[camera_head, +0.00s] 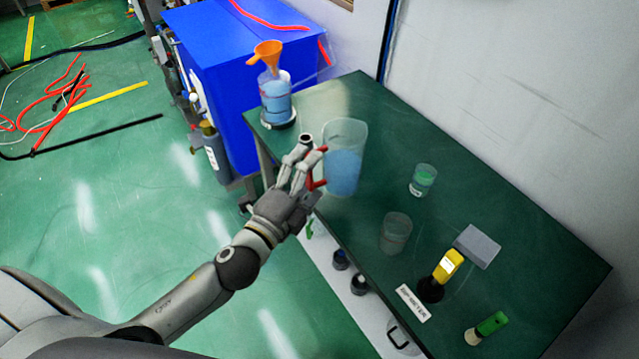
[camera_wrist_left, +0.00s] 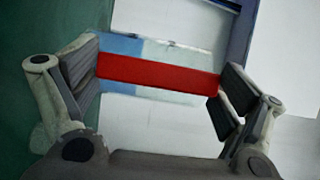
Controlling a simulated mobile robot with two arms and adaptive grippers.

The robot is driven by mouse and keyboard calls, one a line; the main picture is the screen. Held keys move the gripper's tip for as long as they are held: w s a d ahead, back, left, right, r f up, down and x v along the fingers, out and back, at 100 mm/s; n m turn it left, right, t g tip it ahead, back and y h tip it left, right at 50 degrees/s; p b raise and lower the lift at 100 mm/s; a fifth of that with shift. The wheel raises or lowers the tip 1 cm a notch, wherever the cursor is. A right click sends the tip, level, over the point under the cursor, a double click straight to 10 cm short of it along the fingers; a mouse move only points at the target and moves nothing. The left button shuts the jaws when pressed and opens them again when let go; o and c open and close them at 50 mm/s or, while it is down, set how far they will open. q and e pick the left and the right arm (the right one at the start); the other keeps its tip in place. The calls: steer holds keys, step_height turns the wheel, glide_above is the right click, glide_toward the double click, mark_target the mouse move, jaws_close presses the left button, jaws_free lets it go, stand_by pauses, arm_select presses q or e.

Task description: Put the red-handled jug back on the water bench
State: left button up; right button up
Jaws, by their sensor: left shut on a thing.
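The red-handled jug (camera_head: 343,172) is clear and upright, with blue liquid in it. In the head view it shows over the green bench top (camera_head: 540,255), near its left edge; I cannot tell whether its base touches the bench. My left gripper (camera_head: 311,164) reaches it from the left and is shut on its red handle. In the left wrist view the red handle (camera_wrist_left: 158,75) runs between the two fingers (camera_wrist_left: 155,85), with the clear jug wall (camera_wrist_left: 125,46) behind it. My right gripper is in neither view.
A blue-filled bottle (camera_head: 276,100) with an orange funnel (camera_head: 268,54) stands at the bench's far corner, beside a blue cabinet (camera_head: 225,55). A label (camera_head: 412,303) lies in front.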

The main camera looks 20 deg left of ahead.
arm_select(q)
steer(key=shift+w+d+f+b, duration=0.1)
steer(key=shift+w+f+b, duration=0.6)
steer(key=shift+f, duration=0.75)
steer(key=shift+w+f+b, duration=0.3)
steer(key=shift+w+f, duration=0.65)
steer(key=shift+f, duration=0.55)
steer(key=shift+w+d+f+b, duration=0.1)
steer(key=shift+w+f+b, duration=0.6)
steer(key=shift+f, duration=0.75)
steer(key=shift+w, duration=0.1)
steer(key=shift+f, duration=0.2)
steer(key=o, duration=1.5)
steer(key=shift+c, duration=0.2)
